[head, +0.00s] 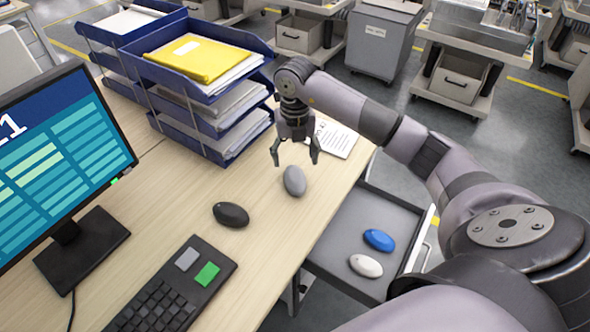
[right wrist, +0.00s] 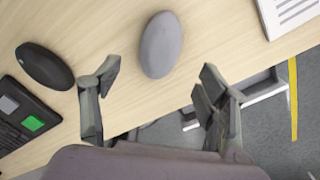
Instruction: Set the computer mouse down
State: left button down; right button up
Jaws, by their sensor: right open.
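A grey computer mouse (head: 294,181) lies on the wooden desk (head: 185,205) near its right edge. It also shows in the right wrist view (right wrist: 161,45), just beyond and between the fingertips. My right gripper (head: 296,157) is open and empty, close above the grey mouse, with its fingers spread apart. A black mouse (head: 231,214) lies on the desk to the left, nearer the keyboard. A blue mouse (head: 379,240) and a white mouse (head: 366,265) lie in the open drawer (head: 340,225) at the desk's right side. My left gripper is not in view.
Blue letter trays (head: 205,75) with papers and a yellow folder stand behind my right gripper. A printed sheet (head: 335,138) lies beside it. A monitor (head: 60,150) and a black keyboard (head: 165,295) are at the left. The desk between keyboard and trays is mostly clear.

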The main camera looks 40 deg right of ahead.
aim_at(295, 175)
notch_tip(295, 175, up, 5)
jog(key=shift+f, duration=0.1)
